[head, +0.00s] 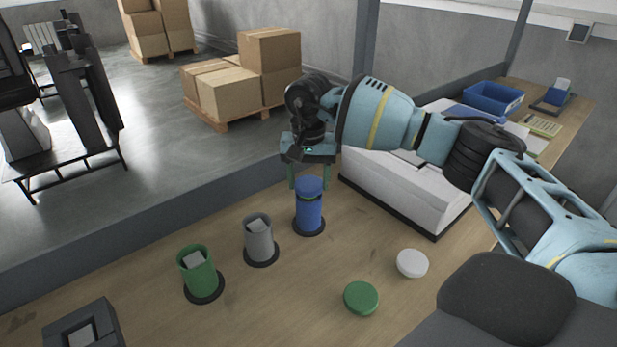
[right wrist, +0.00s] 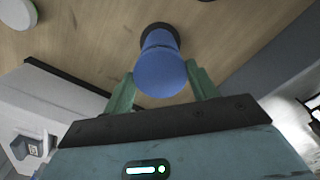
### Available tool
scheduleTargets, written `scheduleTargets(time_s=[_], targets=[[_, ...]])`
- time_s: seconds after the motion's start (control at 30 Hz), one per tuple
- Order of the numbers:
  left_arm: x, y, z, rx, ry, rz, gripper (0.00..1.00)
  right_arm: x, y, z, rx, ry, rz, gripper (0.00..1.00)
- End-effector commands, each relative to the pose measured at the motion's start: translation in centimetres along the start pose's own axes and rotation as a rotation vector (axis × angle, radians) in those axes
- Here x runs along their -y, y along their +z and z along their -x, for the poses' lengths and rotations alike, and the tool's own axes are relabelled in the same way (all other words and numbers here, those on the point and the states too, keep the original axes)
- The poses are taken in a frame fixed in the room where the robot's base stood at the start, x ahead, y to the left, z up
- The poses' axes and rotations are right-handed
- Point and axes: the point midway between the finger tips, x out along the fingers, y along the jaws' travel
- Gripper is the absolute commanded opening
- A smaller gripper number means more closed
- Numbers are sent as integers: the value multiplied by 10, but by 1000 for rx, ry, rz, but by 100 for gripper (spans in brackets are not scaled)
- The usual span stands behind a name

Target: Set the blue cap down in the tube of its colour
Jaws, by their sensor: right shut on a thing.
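My right gripper (head: 310,180) points down over the blue tube (head: 309,215), its green fingers on either side of the blue cap (head: 308,186). The gripper is shut on the cap, which is at the top of the blue tube and roughly in line with it. In the right wrist view the cap (right wrist: 160,75) lies between the fingertips (right wrist: 162,88), with the tube (right wrist: 160,38) behind it. I cannot tell whether the cap is seated or just above the rim. My left gripper is not in view.
A grey tube (head: 259,240) and a green tube (head: 200,272) stand open to the left. A green cap (head: 361,297) and a white cap (head: 412,263) lie on the wooden table. A white box-like block (head: 400,190) stands right of the blue tube.

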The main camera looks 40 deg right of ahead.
Motion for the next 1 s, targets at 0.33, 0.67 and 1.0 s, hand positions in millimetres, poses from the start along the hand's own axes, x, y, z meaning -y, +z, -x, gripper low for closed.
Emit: scheduleTargets(time_s=[0.33, 0.67, 1.0], targets=[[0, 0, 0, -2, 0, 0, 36, 0, 0, -3, 0, -1, 0, 26], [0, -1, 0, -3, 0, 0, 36, 0, 0, -3, 0, 0, 0, 63], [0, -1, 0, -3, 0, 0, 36, 0, 0, -3, 0, 0, 0, 83]])
